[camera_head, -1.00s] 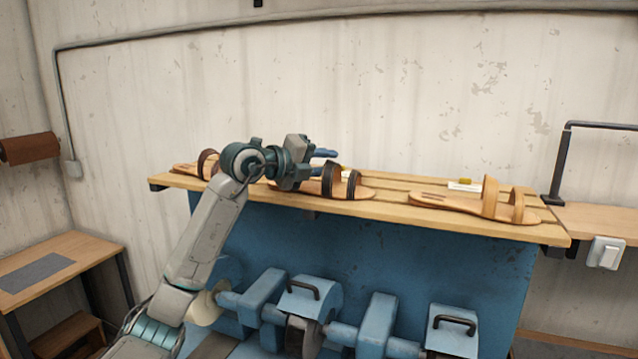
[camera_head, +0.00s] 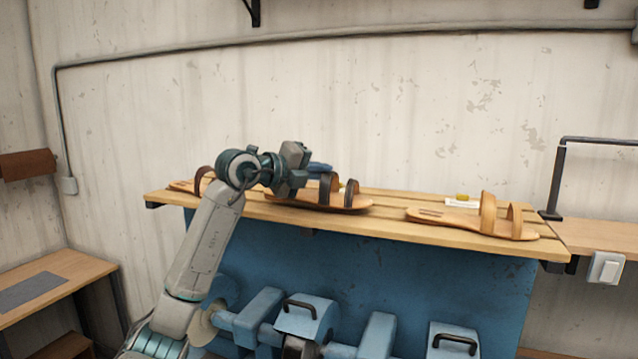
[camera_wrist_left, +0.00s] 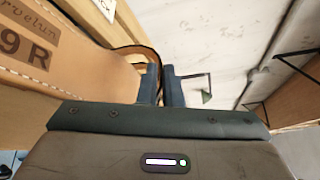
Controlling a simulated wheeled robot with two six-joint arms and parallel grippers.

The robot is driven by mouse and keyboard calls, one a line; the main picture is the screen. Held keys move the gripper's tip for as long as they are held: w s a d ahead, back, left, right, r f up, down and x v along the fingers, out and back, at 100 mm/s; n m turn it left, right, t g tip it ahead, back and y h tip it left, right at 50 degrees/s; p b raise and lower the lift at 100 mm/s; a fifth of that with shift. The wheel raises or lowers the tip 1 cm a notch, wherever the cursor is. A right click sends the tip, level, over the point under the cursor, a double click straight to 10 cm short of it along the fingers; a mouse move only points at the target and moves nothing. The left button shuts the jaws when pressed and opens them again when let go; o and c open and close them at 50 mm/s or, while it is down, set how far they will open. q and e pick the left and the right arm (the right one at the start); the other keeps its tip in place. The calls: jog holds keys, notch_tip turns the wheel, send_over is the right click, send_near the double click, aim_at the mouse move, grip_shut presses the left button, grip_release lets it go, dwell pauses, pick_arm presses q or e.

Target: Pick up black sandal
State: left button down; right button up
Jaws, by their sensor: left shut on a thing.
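The black sandal, with dark straps and a tan sole (camera_head: 348,202), lies on the wooden shelf (camera_head: 390,224) in the head view. My left gripper (camera_head: 320,168) reaches over it from the left, with its blue fingers at the front dark strap. The grip point itself is partly hidden. The sole still appears to rest on the shelf. My right gripper is not in view.
A tan sandal (camera_head: 470,220) lies to the right on the shelf, with a small white and yellow item (camera_head: 462,201) behind it. A brown-strapped sandal (camera_head: 188,186) is at the left, partly behind my arm. Blue machinery (camera_head: 310,318) stands below; the wall is close behind.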

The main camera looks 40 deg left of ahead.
pick_arm(q)
jog(key=shift+s+r+b, duration=0.25)
jog(key=shift+r+b, duration=0.35)
jog(key=shift+r, duration=0.15)
jog(key=s+r+b, duration=0.1)
jog(key=s+b, duration=0.6)
jog(key=s, duration=0.8)
jog(key=shift+s+r, duration=0.3)
jog(key=shift+r, duration=0.05)
jog(key=shift+a, duration=0.1)
